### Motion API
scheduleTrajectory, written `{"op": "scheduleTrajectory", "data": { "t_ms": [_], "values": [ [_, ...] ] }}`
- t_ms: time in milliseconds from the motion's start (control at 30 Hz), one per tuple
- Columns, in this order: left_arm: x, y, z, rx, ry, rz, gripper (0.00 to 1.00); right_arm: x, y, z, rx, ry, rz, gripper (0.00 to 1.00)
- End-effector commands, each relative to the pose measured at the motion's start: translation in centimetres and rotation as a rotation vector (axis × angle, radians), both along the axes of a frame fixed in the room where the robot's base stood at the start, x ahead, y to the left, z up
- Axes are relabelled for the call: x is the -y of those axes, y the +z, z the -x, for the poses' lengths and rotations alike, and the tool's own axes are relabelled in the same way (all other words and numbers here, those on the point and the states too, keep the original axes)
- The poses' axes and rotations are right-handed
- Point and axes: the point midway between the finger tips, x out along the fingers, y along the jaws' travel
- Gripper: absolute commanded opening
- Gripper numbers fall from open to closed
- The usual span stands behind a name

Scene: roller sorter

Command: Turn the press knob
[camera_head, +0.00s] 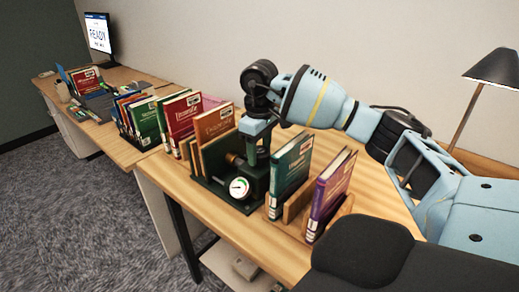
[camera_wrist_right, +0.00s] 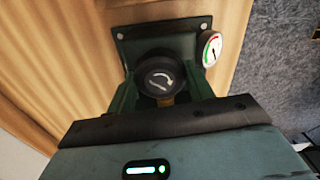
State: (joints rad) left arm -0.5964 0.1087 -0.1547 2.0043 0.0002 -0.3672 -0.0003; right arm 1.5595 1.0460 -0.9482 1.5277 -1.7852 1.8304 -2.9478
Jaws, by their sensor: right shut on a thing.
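The press (camera_head: 262,182) is a dark green metal device on the wooden desk, with a round white dial gauge (camera_head: 239,187) on its front. My right gripper (camera_head: 258,122) is at the top of the press, pointing down. In the right wrist view the press knob (camera_wrist_right: 158,75) is round and black with a white curved arrow on its face. My right gripper is shut on it, with a finger on either side. The head view hides the knob behind the gripper. The gauge also shows in the right wrist view (camera_wrist_right: 210,50). My left gripper is not in view.
Orange and red books (camera_head: 214,125) stand close left of the press. A green book (camera_head: 290,170) and a purple book (camera_head: 328,192) stand in a wooden holder close right. A lamp (camera_head: 494,68) is at the far right. A monitor (camera_head: 98,34) reading READY stands at the back left.

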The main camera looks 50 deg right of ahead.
Motion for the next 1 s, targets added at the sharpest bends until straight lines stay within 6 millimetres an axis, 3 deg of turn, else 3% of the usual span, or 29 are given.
{"op": "scheduleTrajectory", "data": {
  "t_ms": [200, 233, 367, 733, 1000],
  "values": [
    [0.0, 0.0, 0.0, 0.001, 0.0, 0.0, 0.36, 0.0, 0.1, -0.1, 0.004, -0.002, -0.001, 0.29],
    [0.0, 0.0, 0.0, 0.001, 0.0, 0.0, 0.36, 0.0, 0.1, -0.1, 0.004, -0.002, -0.001, 0.56],
    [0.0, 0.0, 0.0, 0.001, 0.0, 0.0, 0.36, 0.0, 0.1, 0.0, 0.003, -0.002, -0.001, 0.73],
    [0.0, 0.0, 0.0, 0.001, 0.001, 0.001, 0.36, 0.0, 0.6, -0.1, 0.003, -0.002, -0.001, 0.73],
    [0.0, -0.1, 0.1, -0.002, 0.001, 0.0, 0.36, 0.0, 4.7, -0.1, 0.006, -0.002, -0.001, 0.73]
  ]
}}
